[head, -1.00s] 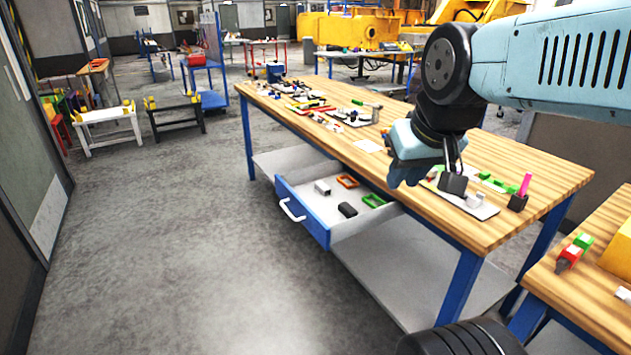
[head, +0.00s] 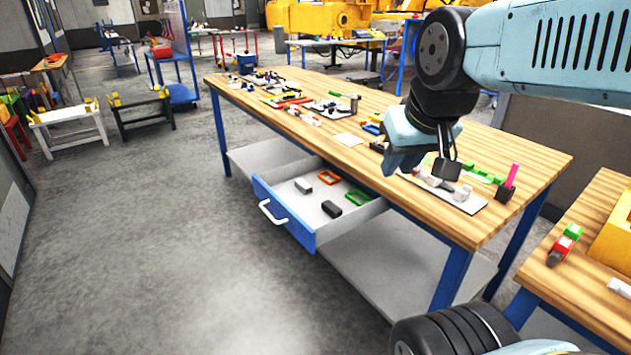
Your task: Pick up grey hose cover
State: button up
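My gripper (head: 425,165) hangs over the right part of the wooden workbench (head: 535,155). Its fingers are partly hidden by my own wrist, and I cannot tell whether they are open or shut. The open blue drawer (head: 286,222) under the bench holds a light grey block-like piece (head: 302,186) and a dark grey piece (head: 331,208). A grey upright piece (head: 354,103) stands on the bench farther back. Small grey parts lie on a white plate (head: 468,205) below my gripper. I cannot tell which of these is the grey hose cover.
The drawer also holds an orange-red frame (head: 328,177) and a green frame (head: 358,197). It juts out from the bench's front. A pink upright piece (head: 511,176) stands at the bench's right. A second table (head: 590,215) is close at right.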

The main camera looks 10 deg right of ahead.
aim_at(302, 185)
jog(key=k, duration=0.9)
jog(key=u, duration=0.2)
jog(key=i, duration=0.9)
jog(key=z, duration=0.15)
jog(key=k, duration=0.6)
jog(key=z, duration=0.15)
jog(key=i, duration=1.45)
jog(key=u, duration=0.3)
